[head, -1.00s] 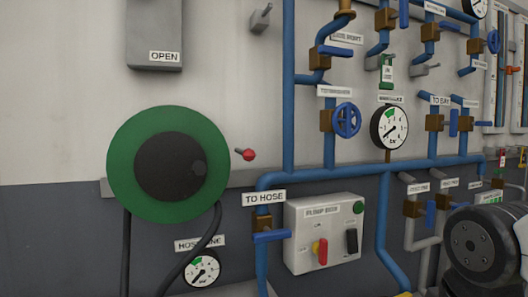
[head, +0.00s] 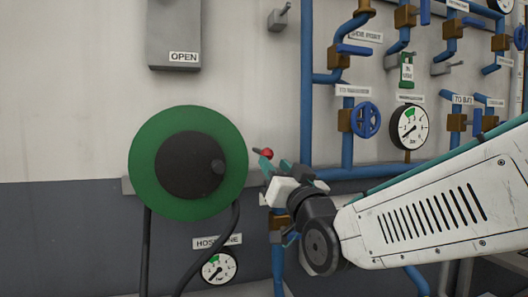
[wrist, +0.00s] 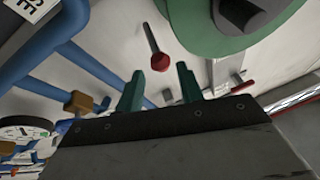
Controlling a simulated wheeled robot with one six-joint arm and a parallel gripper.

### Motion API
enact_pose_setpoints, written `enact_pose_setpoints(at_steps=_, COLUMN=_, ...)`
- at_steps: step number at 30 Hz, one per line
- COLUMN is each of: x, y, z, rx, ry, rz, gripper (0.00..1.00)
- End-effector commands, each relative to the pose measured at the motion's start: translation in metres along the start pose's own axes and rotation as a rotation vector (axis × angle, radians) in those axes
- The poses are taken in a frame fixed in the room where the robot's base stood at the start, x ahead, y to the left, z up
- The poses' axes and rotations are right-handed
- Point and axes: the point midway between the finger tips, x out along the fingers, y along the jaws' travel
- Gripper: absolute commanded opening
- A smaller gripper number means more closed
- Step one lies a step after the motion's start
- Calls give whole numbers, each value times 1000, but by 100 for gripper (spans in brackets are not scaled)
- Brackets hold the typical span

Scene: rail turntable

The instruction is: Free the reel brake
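The hose reel (head: 155,150) is a green disc with a black hub (head: 185,165) on the wall. Just right of it, a short brake lever with a red ball knob (head: 267,154) sticks out from the wall. The same red knob shows in the wrist view (wrist: 163,69), roughly between the two fingertips. My gripper (head: 276,165) is at the knob in the head view, its green fingers pointing to it. The fingers are apart in the wrist view (wrist: 159,71), with no visible contact on the knob.
Blue pipes (head: 307,90), a blue handwheel (head: 366,119) and a gauge (head: 408,127) lie right of the reel. A hose gauge (head: 219,267) sits below it. A grey box marked OPEN (head: 174,30) is above. My arm hides the lower right panel.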

Motion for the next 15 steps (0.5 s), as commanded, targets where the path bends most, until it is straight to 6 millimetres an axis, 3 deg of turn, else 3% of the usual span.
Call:
enact_pose_setpoints(at_steps=9, x=48, y=0, z=0, rx=0, ry=3, rz=-1, gripper=37)
enact_pose_setpoints(at_steps=15, x=70, y=0, z=0, rx=-1, ry=3, rz=-1, gripper=37)
